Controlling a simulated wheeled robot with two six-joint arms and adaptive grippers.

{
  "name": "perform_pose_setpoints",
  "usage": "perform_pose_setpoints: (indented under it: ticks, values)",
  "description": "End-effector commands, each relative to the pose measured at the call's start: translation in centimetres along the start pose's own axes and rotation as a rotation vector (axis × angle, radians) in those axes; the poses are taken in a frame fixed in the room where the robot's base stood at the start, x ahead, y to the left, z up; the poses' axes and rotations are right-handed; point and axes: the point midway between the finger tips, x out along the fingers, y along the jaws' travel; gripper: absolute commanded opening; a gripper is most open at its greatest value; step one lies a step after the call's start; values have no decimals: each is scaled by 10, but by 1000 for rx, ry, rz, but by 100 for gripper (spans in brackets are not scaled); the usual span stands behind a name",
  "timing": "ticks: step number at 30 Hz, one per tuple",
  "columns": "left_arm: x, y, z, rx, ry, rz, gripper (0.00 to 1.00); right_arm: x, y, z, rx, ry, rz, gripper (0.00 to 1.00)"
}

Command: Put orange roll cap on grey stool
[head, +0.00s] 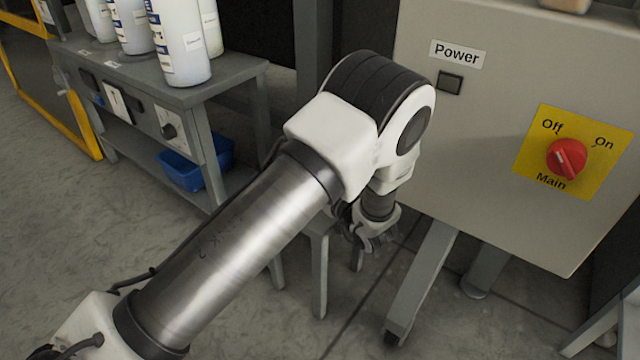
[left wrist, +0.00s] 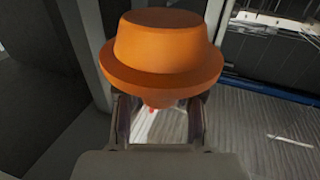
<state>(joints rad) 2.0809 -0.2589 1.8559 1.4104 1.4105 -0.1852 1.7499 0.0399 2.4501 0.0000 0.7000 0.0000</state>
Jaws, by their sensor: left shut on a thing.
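The orange roll cap (left wrist: 163,45) fills the upper middle of the left wrist view, its wide brim and raised top facing the camera. My left gripper (left wrist: 160,118) is shut on its narrow lower part. In the head view my left gripper (head: 366,238) points down below the wrist, partly hidden by my own arm, and the cap cannot be made out there. The grey stool (head: 319,272) shows only in part behind my arm. Its legs stand on the floor just left of the gripper, and its seat is mostly hidden. My right gripper is not in view.
A large grey cabinet (head: 490,160) with a red main switch (head: 567,158) stands close on the right, on grey legs. A grey bench (head: 190,95) with several white bottles and a blue bin (head: 183,170) stands at the left. Floor at lower left is clear.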

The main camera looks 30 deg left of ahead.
Motion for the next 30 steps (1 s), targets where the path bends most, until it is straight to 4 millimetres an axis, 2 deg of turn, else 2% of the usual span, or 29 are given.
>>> perform_pose_setpoints:
  ticks: [1,6,8,13,23,24,25,26,30]
  values:
    - [2,8,4,-4,1,0,0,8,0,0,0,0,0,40]
    - [8,27,4,-2,1,0,0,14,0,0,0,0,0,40]
    - [8,29,9,1,1,0,0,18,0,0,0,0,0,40]
    - [8,29,40,1,0,0,0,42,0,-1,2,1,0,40]
    - [8,29,40,1,0,0,0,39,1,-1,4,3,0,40]
    - [8,29,40,1,0,0,44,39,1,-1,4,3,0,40]
    - [8,29,40,1,0,0,54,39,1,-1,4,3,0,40]
    - [8,29,40,1,0,0,62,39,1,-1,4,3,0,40]
    - [8,29,40,1,0,0,62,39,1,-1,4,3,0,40]
